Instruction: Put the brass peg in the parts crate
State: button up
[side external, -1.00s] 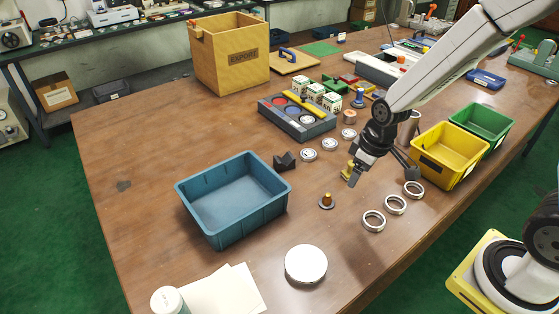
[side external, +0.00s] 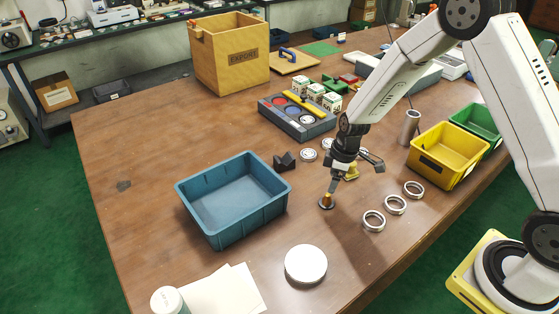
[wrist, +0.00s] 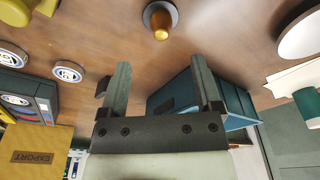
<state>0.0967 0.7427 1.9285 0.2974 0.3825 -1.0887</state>
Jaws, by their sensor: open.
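The brass peg (side external: 326,201) stands upright on a dark round base on the brown table. It also shows at the top of the wrist view (wrist: 161,24). My gripper (side external: 333,187) points down close above the peg in the side view. In the wrist view my gripper (wrist: 160,68) is open and empty, and the peg lies beyond the fingertips, roughly centred between them. The blue open crate (side external: 190,222) stands left of the peg and looks empty; in the wrist view it is partly hidden behind a finger (wrist: 240,105).
Metal rings (side external: 396,205) lie right of the peg. A dark notched block (side external: 285,161) sits between peg and tray (side external: 312,134). A white round disc (side external: 306,265) lies in front. A yellow bin (side external: 440,170) and a metal cylinder (side external: 409,126) stand at right. A wooden EXPORT box (side external: 215,65) stands behind.

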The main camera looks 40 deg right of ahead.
aim_at(328, 195)
jog(key=shift+w+a+f, duration=0.15)
jog(key=shift+f, duration=1.1)
jog(key=shift+w+a+f, duration=0.1)
jog(key=shift+f, duration=1.2)
jog(key=shift+w+a+f, duration=0.1)
jog(key=shift+f, duration=1.15)
grip_shut()
jog(key=shift+r, duration=0.25)
